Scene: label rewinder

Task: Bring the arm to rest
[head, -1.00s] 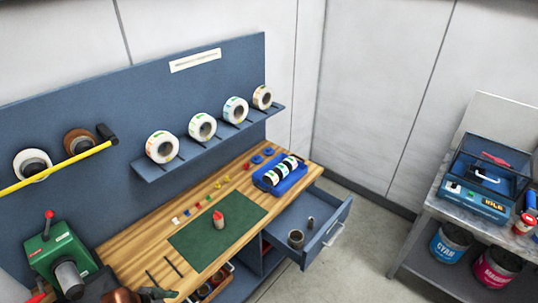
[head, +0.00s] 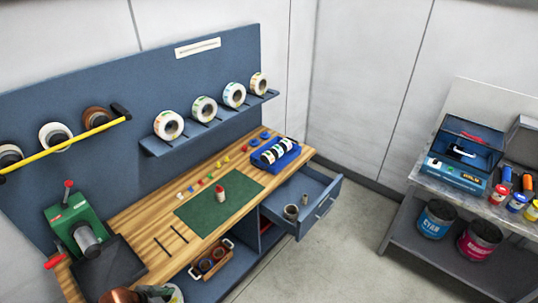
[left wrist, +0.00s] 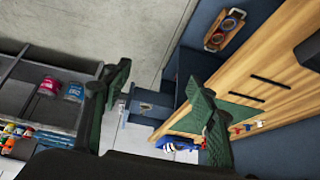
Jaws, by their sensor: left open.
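My left gripper (left wrist: 162,100) shows in the left wrist view, with its two green fingers spread wide apart. Nothing is between the fingers. Beyond the fingers are the floor, the open drawer and the wooden bench (left wrist: 275,70); I cannot tell the exact distance to them. Neither gripper can be made out in the head view. My right gripper is not in view.
The wooden bench (head: 150,215) carries a green mat (head: 240,210), a blue tray (head: 297,154) of label rolls and a green machine (head: 70,222). The drawer (head: 318,189) stands open. A grey side table (head: 400,235) is at right, with clear floor (head: 330,260) between.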

